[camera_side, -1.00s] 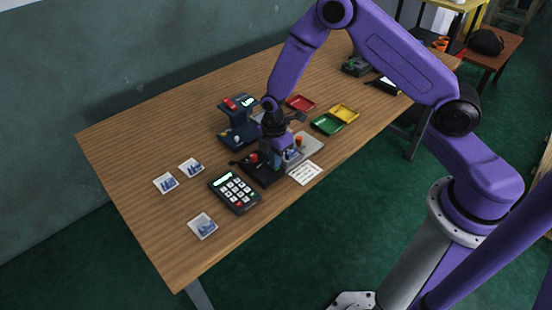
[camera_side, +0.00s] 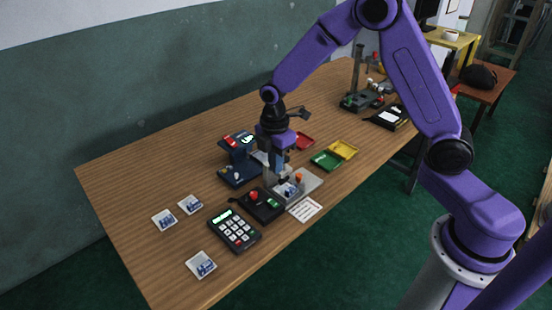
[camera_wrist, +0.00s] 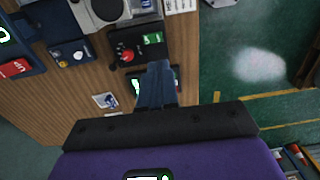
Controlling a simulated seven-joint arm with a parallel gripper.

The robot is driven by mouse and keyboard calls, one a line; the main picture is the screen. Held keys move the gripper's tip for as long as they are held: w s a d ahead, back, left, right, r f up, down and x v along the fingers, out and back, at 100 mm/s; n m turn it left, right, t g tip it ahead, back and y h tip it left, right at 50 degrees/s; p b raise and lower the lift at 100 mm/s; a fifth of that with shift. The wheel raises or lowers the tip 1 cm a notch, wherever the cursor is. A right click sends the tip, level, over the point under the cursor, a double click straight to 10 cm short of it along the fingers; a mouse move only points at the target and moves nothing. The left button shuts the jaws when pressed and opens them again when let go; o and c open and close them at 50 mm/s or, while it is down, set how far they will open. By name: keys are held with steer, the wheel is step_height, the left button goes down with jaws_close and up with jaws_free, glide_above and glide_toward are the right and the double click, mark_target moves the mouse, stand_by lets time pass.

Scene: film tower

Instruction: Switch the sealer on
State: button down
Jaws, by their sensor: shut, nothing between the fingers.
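A dark blue machine (camera_side: 240,165) with a red switch and a lit green display stands mid-table; part of it shows at the left of the wrist view (camera_wrist: 20,45). A black box (camera_side: 256,207) with a red knob and a green switch sits in front of it, also seen in the wrist view (camera_wrist: 126,54). No readable label shows which one is the sealer. My gripper (camera_side: 278,172) points down above the grey plate device (camera_side: 312,183), behind the black box. Its fingers (camera_wrist: 157,75) are shut and empty. I cannot tell whether they touch anything.
A keypad device (camera_side: 235,230) and several picture cards (camera_side: 201,264) lie at the front left. Green (camera_side: 326,160), yellow (camera_side: 343,149) and red (camera_side: 304,141) trays lie to the right. A post stand (camera_side: 357,80) rises at the back. The left table is mostly bare.

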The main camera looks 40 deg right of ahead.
mark_target(276, 205)
steer(key=shift+r, duration=0.7)
steer(key=shift+a, duration=0.15)
step_height(276, 205, down, 14)
steer(key=shift+r, duration=0.1)
stand_by(0.8)
steer(key=shift+s+f, duration=0.25)
steer(key=shift+f, duration=0.3)
steer(key=shift+w, duration=0.1)
